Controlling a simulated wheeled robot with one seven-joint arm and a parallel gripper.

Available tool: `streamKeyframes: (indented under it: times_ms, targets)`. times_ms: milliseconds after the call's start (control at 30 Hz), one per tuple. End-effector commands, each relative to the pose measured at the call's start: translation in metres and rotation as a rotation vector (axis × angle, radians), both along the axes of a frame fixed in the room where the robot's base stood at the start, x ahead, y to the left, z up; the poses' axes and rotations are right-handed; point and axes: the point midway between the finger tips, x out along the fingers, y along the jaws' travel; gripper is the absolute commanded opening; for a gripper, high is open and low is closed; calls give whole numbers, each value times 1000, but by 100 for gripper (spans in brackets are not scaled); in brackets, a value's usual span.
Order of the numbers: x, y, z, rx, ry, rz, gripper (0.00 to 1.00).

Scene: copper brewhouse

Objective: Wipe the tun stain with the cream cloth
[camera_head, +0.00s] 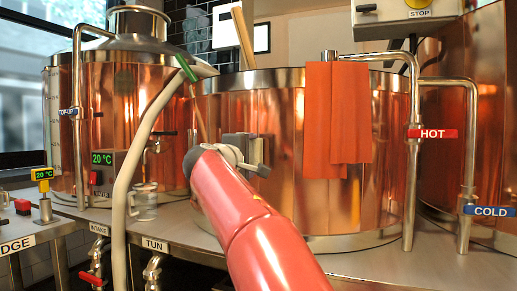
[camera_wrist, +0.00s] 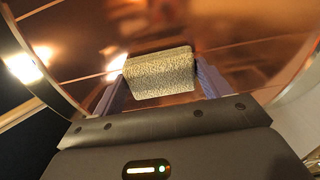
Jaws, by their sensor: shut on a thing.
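My gripper (camera_wrist: 158,82) is shut on the cream cloth (camera_wrist: 160,72), a folded textured pad between its two fingers in the wrist view. Copper metal fills the view behind the cloth; I cannot tell whether the cloth touches it. In the head view my gripper (camera_head: 247,152) is in front of the copper tun (camera_head: 285,195), and the cloth cannot be made out there. Faint darker smudges show on the copper above the cloth in the wrist view, but I cannot tell whether they are the stain. My arm hides part of the tun's lower front.
Orange cloths (camera_head: 337,115) hang over the tun's rim. The HOT pipe (camera_head: 412,180) and COLD pipe (camera_head: 470,150) stand at right. A pale hose (camera_head: 130,165), a glass mug (camera_head: 145,203) and another copper vessel (camera_head: 130,90) are at left. Some bench top is clear right of my arm.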

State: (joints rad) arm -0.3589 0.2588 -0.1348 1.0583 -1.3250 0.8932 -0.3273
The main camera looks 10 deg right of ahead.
Motion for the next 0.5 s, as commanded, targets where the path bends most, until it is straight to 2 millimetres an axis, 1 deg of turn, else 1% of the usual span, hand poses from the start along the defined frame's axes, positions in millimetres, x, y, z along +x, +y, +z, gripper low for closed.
streamKeyframes:
  times_ms: [33,300,367,500]
  targets:
    - [0,0,5,0,0,0,38]
    - [0,0,2,0,0,0,38]
    - [0,0,0,0,0,0,38]
    - [0,0,-14,1,1,0,38]
